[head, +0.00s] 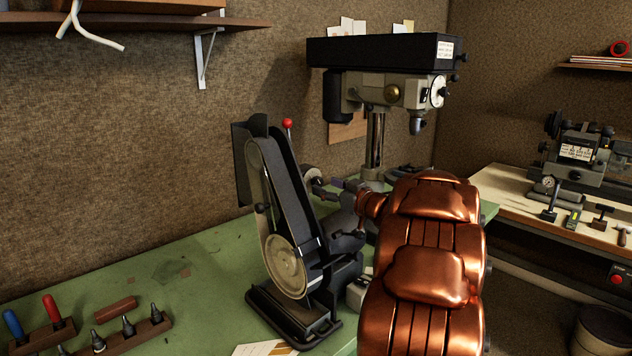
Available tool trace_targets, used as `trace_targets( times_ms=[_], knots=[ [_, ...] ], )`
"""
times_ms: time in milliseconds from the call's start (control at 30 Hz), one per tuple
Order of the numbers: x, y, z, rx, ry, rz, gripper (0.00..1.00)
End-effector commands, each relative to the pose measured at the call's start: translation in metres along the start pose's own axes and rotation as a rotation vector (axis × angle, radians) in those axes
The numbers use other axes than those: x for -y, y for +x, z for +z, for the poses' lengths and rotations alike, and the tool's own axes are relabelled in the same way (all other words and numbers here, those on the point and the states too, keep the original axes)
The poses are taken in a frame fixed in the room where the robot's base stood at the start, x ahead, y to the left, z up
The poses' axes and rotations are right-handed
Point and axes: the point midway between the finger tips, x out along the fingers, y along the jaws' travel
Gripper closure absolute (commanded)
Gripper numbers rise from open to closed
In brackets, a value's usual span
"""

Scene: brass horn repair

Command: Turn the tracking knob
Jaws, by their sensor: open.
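The belt sander (285,215) stands upright on the green bench, with a black belt frame, a large pale lower wheel and a red-ball lever on top. A small round grey knob-like part (312,174) sticks out on the right side of its upper half; it looks like the tracking knob, but it is small and partly covered. My gripper (323,187) is open, at the end of my copper-coloured arm. It points left, with its dark fingers close to this part. I cannot tell whether they touch it or are around it.
A drill press (375,100) stands behind. The green bench (200,265) is mostly clear left of the sander. A wooden tool rack (120,335) is at front left, and paper (265,348) lies at the front edge. A second bench (520,210) with a machine stands right.

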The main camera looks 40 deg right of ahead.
Motion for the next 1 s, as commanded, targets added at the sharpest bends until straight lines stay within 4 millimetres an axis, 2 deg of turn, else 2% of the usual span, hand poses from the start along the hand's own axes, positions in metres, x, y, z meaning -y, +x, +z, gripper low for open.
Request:
trace_targets(
  times_ms=[100, 300, 667, 1000],
  knots=[
    [-0.002, 0.016, -0.002, 0.001, -0.001, 0.003, 0.40],
    [-0.002, 0.034, -0.001, 0.001, -0.001, 0.003, 0.40],
    [0.000, 0.040, 0.000, 0.000, -0.001, 0.001, 0.40],
    [0.000, 0.040, 0.000, 0.000, -0.001, 0.001, 0.75]
  ],
)
